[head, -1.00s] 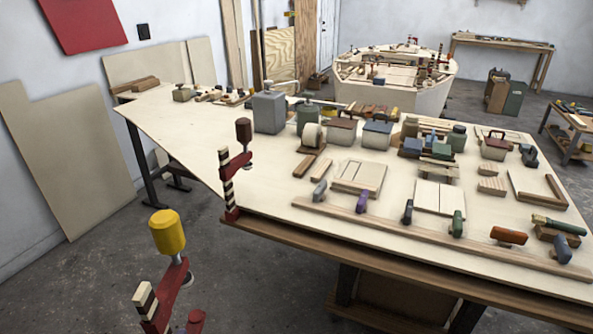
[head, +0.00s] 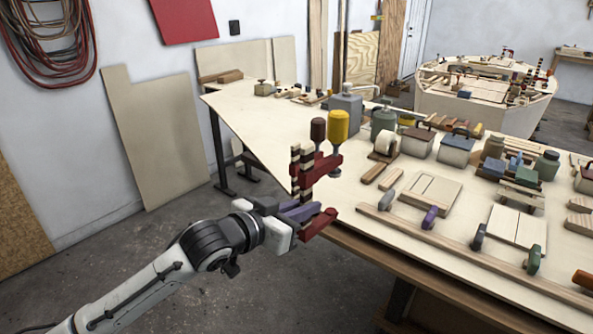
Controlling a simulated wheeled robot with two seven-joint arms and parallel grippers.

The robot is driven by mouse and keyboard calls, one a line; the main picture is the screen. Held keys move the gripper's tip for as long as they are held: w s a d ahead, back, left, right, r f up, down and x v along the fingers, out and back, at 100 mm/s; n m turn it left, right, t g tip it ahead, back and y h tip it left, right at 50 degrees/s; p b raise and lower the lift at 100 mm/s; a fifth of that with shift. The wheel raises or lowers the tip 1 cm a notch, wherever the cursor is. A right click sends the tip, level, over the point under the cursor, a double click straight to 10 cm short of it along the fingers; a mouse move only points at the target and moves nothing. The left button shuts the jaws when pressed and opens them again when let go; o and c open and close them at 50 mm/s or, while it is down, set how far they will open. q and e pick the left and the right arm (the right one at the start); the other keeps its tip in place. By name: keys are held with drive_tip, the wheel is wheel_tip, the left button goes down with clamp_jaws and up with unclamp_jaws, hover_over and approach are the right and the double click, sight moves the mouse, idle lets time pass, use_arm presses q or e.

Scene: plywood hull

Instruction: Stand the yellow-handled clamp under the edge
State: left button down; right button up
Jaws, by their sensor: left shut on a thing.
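The yellow-handled clamp (head: 338,126) is upright at the table's near left edge, its yellow handle on top and a red lower jaw (head: 318,223) low down. My left gripper (head: 300,211) is shut on its lower part, coming in from the left. Its upper red arm and pad overlap the tabletop in the picture; I cannot tell whether the pad or lower jaw touches the wood. The brown-handled clamp (head: 318,129) stands just behind it, partly hidden. My right gripper is out of view.
A grey box (head: 346,108), green canister (head: 383,120) and a purple-handled tool (head: 430,217) lie to the right. A wooden strip (head: 450,248) runs along the front edge. Floor is clear at left.

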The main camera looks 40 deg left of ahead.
use_arm(q)
drive_tip(key=w+a+r, duration=0.3)
drive_tip(key=a+r, duration=0.2)
drive_tip(key=r, duration=0.1)
wheel_tip(320, 180, down, 13)
drive_tip(key=b, duration=0.4)
drive_tip(key=shift+d+f+b, duration=0.2)
drive_tip(key=shift+d+b, duration=0.05)
drive_tip(key=shift+b, duration=0.1)
drive_tip(key=shift+w+p, duration=0.15)
drive_tip(key=shift+p, duration=0.3)
drive_tip(key=shift+p, duration=0.85)
idle(0.5)
drive_tip(key=shift+w, duration=0.1)
idle(0.3)
